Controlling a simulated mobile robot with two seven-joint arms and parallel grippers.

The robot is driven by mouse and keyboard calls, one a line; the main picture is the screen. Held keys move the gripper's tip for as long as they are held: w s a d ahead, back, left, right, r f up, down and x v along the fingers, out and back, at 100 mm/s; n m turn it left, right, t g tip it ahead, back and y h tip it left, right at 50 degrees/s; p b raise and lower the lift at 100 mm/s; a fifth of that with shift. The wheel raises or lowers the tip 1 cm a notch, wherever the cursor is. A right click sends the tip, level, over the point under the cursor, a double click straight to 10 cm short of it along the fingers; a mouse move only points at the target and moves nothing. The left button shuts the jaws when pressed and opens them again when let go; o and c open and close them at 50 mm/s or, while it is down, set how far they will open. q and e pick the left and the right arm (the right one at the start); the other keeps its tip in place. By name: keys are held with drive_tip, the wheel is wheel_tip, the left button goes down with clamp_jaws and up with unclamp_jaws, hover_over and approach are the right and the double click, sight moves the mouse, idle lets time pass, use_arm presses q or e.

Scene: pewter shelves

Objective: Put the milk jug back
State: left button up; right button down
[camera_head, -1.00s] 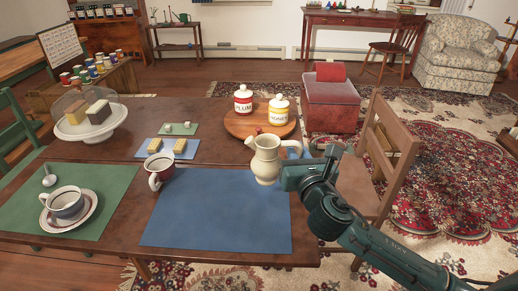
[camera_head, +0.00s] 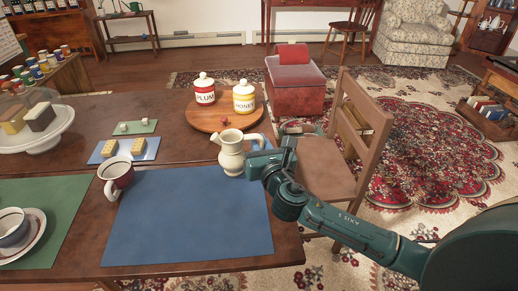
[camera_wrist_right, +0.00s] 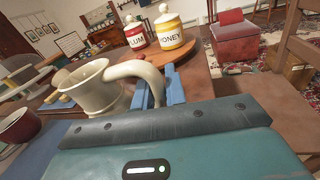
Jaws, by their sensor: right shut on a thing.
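The cream milk jug (camera_head: 231,154) is upright at the far right corner of the blue mat (camera_head: 190,220), its spout to the left. I cannot tell whether its base touches the mat or is just above it. My right gripper (camera_head: 256,163) comes in from the right and is shut on the jug's handle. In the wrist view the jug (camera_wrist_right: 96,88) tilts in the picture, and its curved handle runs between the blue fingers (camera_wrist_right: 160,92). My left gripper is out of view.
A round wooden board (camera_head: 223,117) with PLUM (camera_head: 204,92) and HONEY (camera_head: 243,98) jars is behind the jug. A dark red mug (camera_head: 117,176) stands at the mat's left edge. A wooden chair (camera_head: 345,140) is close to my right arm. The blue mat's middle is clear.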

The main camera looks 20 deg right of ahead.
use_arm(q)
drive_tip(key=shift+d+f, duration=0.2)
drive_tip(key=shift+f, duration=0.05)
use_arm(e)
drive_tip(key=shift+f, duration=0.1)
drive_tip(key=shift+f, duration=0.2)
drive_tip(key=c, duration=1.4)
unclamp_jaws()
drive_tip(key=shift+c, duration=0.2)
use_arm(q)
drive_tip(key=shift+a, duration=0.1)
use_arm(e)
drive_tip(key=shift+s+r, duration=0.1)
drive_tip(key=shift+r, duration=0.05)
drive_tip(key=s, duration=0.7)
drive_tip(key=s+a+p, duration=0.1)
drive_tip(key=s, duration=0.2)
drive_tip(key=shift+s, duration=0.3)
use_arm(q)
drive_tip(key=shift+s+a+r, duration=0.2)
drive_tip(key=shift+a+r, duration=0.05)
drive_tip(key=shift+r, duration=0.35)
use_arm(e)
drive_tip(key=shift+s+r, duration=0.1)
drive_tip(key=shift+s, duration=0.5)
